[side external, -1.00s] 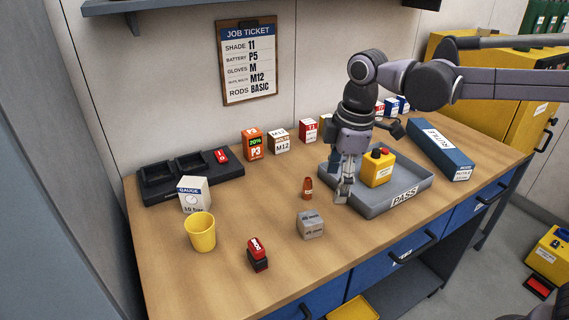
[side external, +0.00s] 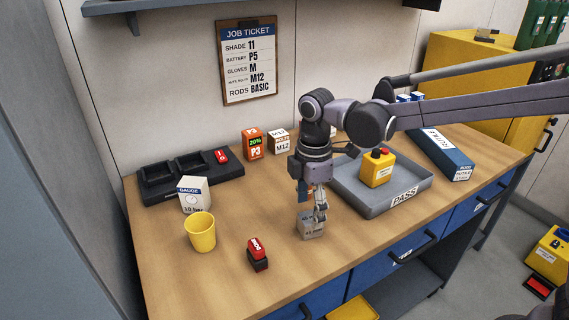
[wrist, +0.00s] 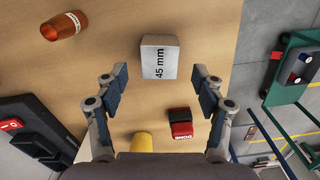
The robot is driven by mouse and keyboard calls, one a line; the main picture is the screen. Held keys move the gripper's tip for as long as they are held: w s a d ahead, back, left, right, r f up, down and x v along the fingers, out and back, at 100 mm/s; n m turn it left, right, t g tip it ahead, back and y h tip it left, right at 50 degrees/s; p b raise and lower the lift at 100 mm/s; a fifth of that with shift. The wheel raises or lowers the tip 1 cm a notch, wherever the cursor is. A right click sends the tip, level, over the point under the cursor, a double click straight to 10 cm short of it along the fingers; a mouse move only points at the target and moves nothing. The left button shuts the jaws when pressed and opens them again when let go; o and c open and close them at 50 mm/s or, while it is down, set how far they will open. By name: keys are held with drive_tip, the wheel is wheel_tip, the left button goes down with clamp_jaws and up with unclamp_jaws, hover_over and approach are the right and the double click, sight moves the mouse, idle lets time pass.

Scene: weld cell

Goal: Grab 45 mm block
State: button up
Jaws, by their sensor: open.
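The 45 mm block (wrist: 160,60) is a grey cube with "45 mm" printed on it, standing on the wooden bench. In the side external view the block (side external: 309,230) is partly hidden behind my fingers. My gripper (side external: 320,212) is over the block, pointing down. In the wrist view my gripper (wrist: 160,78) is open, with one finger on each side of the block's line and clear gaps to both sides. The fingers do not touch the block in that view. I cannot tell the exact height of the fingertips above it.
A red and black DONE stamp (side external: 258,255) and a yellow cup (side external: 200,232) stand to the left. A grey PASS tray (side external: 375,206) holding a yellow box with a red button (side external: 377,168) is at the right. A brown bottle (wrist: 64,24) lies within the wrist view's upper left.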

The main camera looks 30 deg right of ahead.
sight(309, 218)
drive_tip(key=shift+f, duration=2.4)
drive_tip(key=c, duration=1.4)
